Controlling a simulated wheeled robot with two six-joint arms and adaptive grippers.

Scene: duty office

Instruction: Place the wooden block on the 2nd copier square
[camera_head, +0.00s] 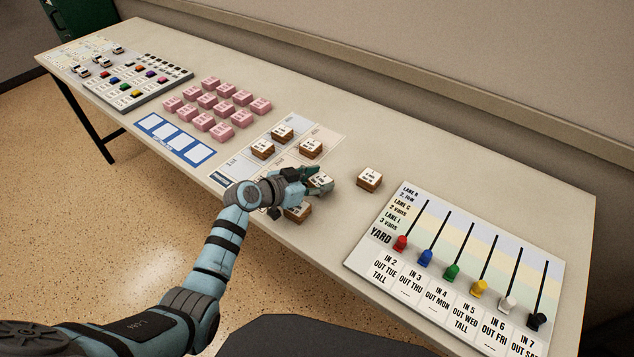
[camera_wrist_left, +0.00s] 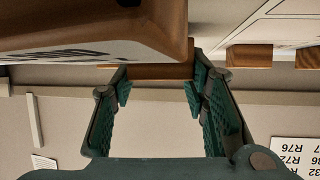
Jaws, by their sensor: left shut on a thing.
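My left gripper (camera_head: 307,178) is shut on a wooden block with a white printed top (camera_head: 321,181), at the near side of the table's middle. In the left wrist view, the brown side of a block (camera_wrist_left: 160,72) shows between the green fingers (camera_wrist_left: 158,92). A blue strip with several pale squares (camera_head: 175,139) lies flat to the left of the gripper, its squares bare. Its label is too small to read, so I cannot tell whether these are the copier squares. My right gripper is not in view.
Another wooden block (camera_head: 297,212) stands close below the gripper, and one (camera_head: 369,179) to its right. Several more stand on a pale sectioned mat (camera_head: 325,131). Pink blocks (camera_head: 211,103) stand behind the strip. A slider board (camera_head: 455,270) fills the right end.

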